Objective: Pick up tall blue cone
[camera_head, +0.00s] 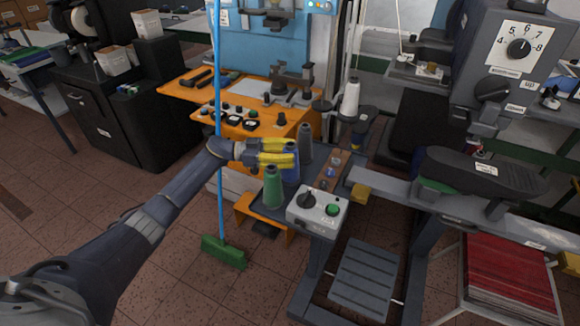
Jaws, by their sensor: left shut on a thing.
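The tall blue cone (291,174) stands upright on the small grey table at the middle of the head view. My left gripper (288,153) has yellow fingers and reaches it from the left. The fingers are shut on the upper part of the blue cone, and they hide some of it. I cannot tell whether its base is clear of the table. My right gripper is out of view.
A green cone (272,188) stands close in front of the blue one, and a grey cone (305,143) close behind. A control box (318,211) with a green button sits at the table's front.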

